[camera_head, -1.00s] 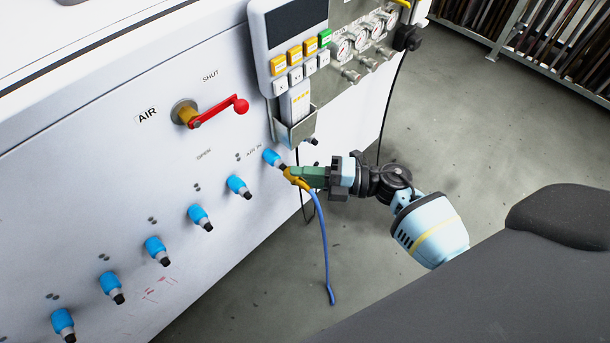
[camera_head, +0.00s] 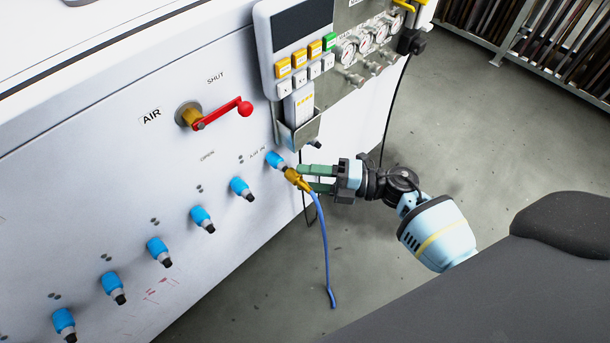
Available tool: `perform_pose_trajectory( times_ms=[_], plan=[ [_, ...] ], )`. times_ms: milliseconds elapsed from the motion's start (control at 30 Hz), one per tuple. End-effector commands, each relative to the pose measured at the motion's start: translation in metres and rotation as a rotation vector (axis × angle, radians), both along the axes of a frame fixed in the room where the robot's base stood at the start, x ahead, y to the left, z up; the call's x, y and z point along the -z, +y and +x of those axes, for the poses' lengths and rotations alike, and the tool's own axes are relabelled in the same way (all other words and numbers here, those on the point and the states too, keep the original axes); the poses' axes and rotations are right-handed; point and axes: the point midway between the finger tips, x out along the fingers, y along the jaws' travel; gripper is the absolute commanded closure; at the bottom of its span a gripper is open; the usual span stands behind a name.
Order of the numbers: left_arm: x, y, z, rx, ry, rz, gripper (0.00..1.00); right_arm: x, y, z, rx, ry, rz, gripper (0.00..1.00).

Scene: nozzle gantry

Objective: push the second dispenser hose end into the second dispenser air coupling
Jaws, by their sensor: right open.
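A blue coupling (camera_head: 274,158) sits on the white panel below the control box, at the upper end of a slanting row of similar blue couplings. The yellow-brass hose end (camera_head: 297,180) is at the dark tip of this coupling and appears to touch it; how deep it sits cannot be told. Its blue hose (camera_head: 325,250) hangs down freely toward the floor. My right gripper (camera_head: 308,178) is just right of the hose end, its green fingers spread apart and not clamped on it. My left gripper is not in view.
Several more blue couplings (camera_head: 240,187) run down the panel to the lower left. A red-handled air valve (camera_head: 222,115) is above them. A control box (camera_head: 300,60) and gauges (camera_head: 365,45) are above the gripper. Open floor (camera_head: 400,280) lies to the right.

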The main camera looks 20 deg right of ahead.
Motion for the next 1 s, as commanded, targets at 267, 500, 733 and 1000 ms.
perform_pose_trajectory(
  times_ms=[267,500,733,1000],
  plan=[
    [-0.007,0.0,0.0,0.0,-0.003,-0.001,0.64,-0.001,-0.039,-0.024,0.0,0.001,-0.003,0.5],
    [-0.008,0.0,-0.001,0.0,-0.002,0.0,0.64,-0.001,-0.055,-0.034,-0.001,-0.001,-0.001,0.5],
    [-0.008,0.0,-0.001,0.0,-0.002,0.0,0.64,-0.001,-0.056,-0.034,-0.001,-0.001,0.0,0.5],
    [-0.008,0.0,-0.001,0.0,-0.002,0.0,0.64,-0.001,-0.056,-0.034,-0.001,-0.001,0.0,0.5]
  ],
)
